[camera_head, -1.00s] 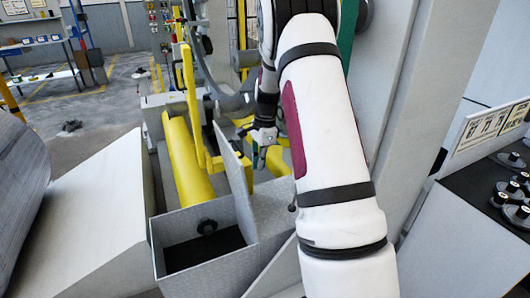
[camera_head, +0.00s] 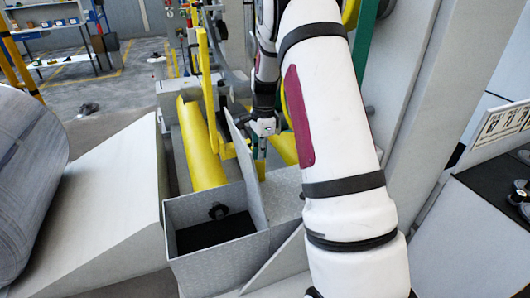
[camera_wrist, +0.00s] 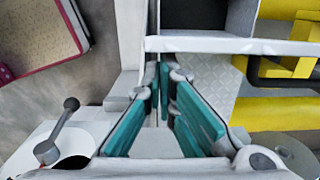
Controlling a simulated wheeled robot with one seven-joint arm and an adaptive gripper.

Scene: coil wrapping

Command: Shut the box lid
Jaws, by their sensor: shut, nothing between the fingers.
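The grey metal box (camera_head: 218,252) stands open, and its dark inside shows in the head view. Its lid (camera_head: 243,160) stands raised and steeply tilted along the box's right side. My gripper (camera_head: 262,172) is shut and empty, just to the right of the raised lid, near its upper part. I cannot tell whether it touches the lid. In the wrist view, the teal-padded fingers (camera_wrist: 163,90) point at a pale edge (camera_wrist: 225,45) beside a textured grey plate; I cannot tell which part of the box these are.
A yellow roller (camera_head: 200,150) and an upright yellow bar (camera_head: 206,85) are behind the box. A pale sloped block (camera_head: 115,200) and a large coil (camera_head: 30,160) lie to the left. A grey column (camera_head: 415,110) stands right of my arm.

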